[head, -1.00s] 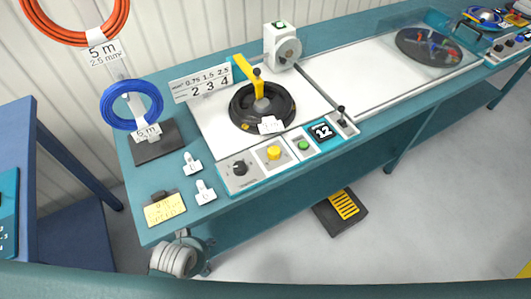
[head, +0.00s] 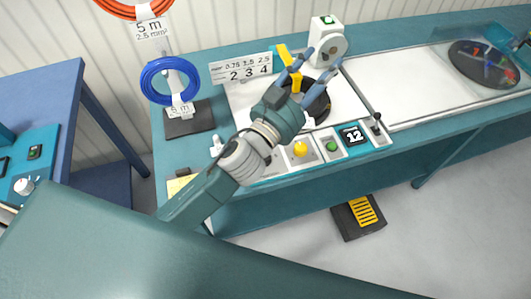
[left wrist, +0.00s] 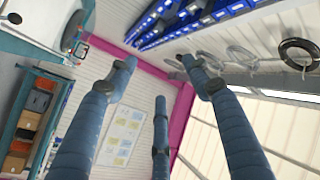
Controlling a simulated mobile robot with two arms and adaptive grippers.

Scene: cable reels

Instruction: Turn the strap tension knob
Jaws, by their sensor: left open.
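My left gripper (head: 310,64) is raised in front of the cable bench in the head view, its fingers spread and nothing between them. In the left wrist view its open fingers (left wrist: 158,72) point toward a wall and ceiling. A white knob (head: 24,186) sits on the teal panel (head: 48,150) of the left table, far to the left of the gripper. I cannot read its label or tell whether it is the strap tension knob. The black dial on the bench's control panel is hidden behind my left arm. My right gripper is out of view.
A black reel (head: 316,104) with a yellow arm (head: 284,56) stands behind the gripper. A foot pedal (head: 359,216) lies on the floor.

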